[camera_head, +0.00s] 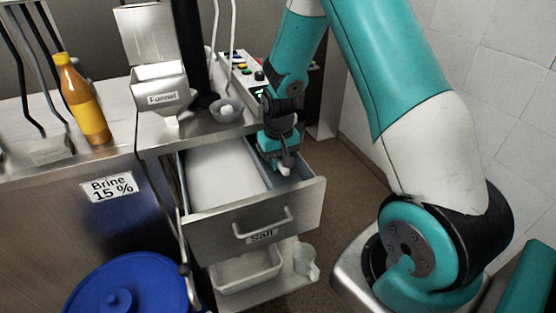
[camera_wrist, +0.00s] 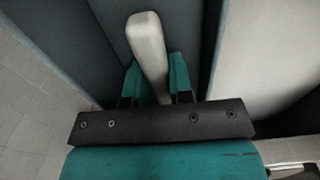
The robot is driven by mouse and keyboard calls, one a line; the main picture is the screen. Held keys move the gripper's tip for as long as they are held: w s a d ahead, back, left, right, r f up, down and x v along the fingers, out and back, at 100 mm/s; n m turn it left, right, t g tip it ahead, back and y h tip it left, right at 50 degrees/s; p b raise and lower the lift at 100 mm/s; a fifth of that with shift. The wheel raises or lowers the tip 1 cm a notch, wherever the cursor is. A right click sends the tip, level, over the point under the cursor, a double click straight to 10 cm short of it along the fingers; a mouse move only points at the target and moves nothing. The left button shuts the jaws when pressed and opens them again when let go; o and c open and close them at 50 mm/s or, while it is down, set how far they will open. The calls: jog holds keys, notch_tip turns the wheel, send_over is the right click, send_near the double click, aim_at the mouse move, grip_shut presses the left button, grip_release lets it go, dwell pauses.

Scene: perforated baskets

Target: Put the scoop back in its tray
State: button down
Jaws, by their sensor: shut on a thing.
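My gripper (camera_head: 282,165) is down inside the right part of an open drawer (camera_head: 257,219) labelled "Salt". In the wrist view my gripper (camera_wrist: 154,88) is shut on a pale handle, the visible part of the scoop (camera_wrist: 148,40). The handle stands between the two teal fingers. The rest of the scoop is hidden behind the gripper. In the head view only a small pale bit of the scoop (camera_head: 286,169) shows at the fingertips. A narrow grey tray or compartment (camera_head: 308,178) lies along the drawer's right side, beside the white salt (camera_head: 222,172).
A steel funnel (camera_head: 160,92) and a small bowl (camera_head: 226,110) stand on the counter above the drawer. A control panel (camera_head: 247,75) is behind my gripper. A lower shelf holds a white tub (camera_head: 247,273) and cup (camera_head: 306,260). A blue lid (camera_head: 128,287) is at lower left.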

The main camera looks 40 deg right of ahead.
jog(key=shift+f, duration=0.2)
jog(key=c, duration=1)
grip_release()
jog(key=shift+r, duration=0.55)
notch_tip(320, 180, up, 11)
jog(key=s+a+r+n+y, duration=0.2)
jog(key=s+a+r+n, duration=0.35)
jog(key=a, duration=0.65)
jog(key=s+a+r+n, duration=0.1)
jog(key=s+a, duration=0.2)
jog(key=s, duration=0.2)
jog(key=s+a+r+n+y, duration=0.1)
jog(key=s+a+r+n, duration=0.1)
jog(key=s+a, duration=0.2)
jog(key=s+a+r+n+y, duration=0.1)
jog(key=s+a+n, duration=0.1)
jog(key=s, duration=0.5)
jog(key=shift+s+a+r, duration=0.15)
jog(key=shift+s+a, duration=0.05)
jog(key=shift+a, duration=0.2)
jog(key=shift+s+a+r, duration=0.1)
jog(key=shift+s+a, duration=0.1)
jog(key=shift+a, duration=0.2)
